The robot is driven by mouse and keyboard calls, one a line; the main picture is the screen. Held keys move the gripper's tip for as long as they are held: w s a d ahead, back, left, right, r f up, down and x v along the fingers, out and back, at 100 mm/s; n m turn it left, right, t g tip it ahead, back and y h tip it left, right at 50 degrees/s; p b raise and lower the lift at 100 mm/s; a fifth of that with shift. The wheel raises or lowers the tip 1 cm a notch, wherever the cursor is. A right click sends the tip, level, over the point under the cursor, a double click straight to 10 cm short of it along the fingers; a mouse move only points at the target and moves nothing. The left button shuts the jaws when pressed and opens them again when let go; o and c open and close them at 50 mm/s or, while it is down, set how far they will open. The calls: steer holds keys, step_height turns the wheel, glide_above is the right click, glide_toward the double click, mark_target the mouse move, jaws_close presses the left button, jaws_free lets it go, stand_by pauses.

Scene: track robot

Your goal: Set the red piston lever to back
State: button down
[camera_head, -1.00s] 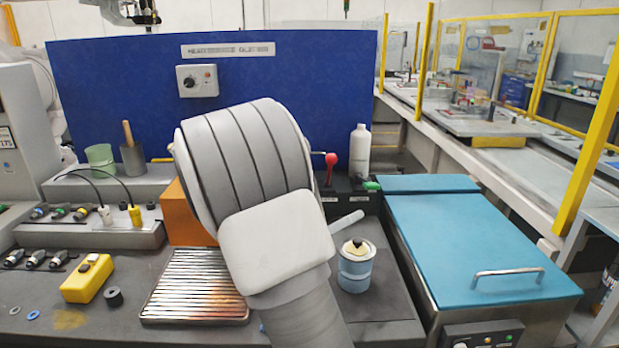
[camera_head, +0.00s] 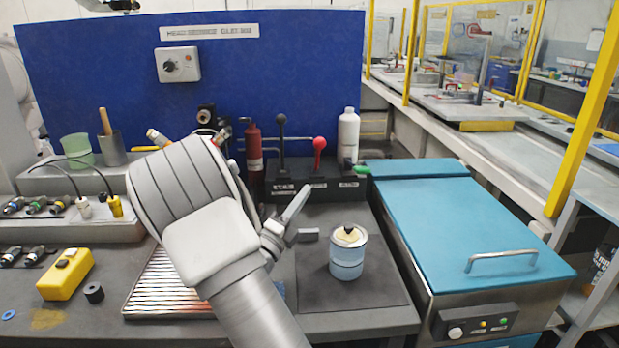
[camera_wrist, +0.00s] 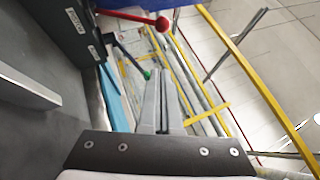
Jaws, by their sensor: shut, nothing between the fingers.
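The red piston lever stands on the dark lever box (camera_head: 345,187) at the back of the bench. Its round red knob (camera_head: 319,143) tops a short red rod, roughly upright in the head view. In the wrist view the red knob (camera_wrist: 163,24) shows at the top, just beyond the fingertips, with its rod running left. My gripper (camera_head: 305,192) is in front of the lever box, lower and slightly left of the red knob in the head view. In the wrist view my gripper (camera_wrist: 158,75) has its fingers together, empty. I see no contact with the lever.
A black-knobbed lever (camera_head: 281,118) stands left of the red one, and a low green-knobbed lever (camera_head: 348,168) is to its right. A white bottle (camera_head: 348,135) and a dark red bottle (camera_head: 254,145) stand behind. A blue-white canister (camera_head: 347,258) sits on the bench right of my gripper.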

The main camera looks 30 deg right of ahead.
mark_target(318, 156)
steer(key=w+a+b+x, duration=0.1)
steer(key=w+b+x, duration=0.1)
steer(key=x, duration=1)
steer(key=shift+a+r, duration=0.2)
steer(key=shift+r, duration=0.15)
steer(key=shift+r, duration=0.1)
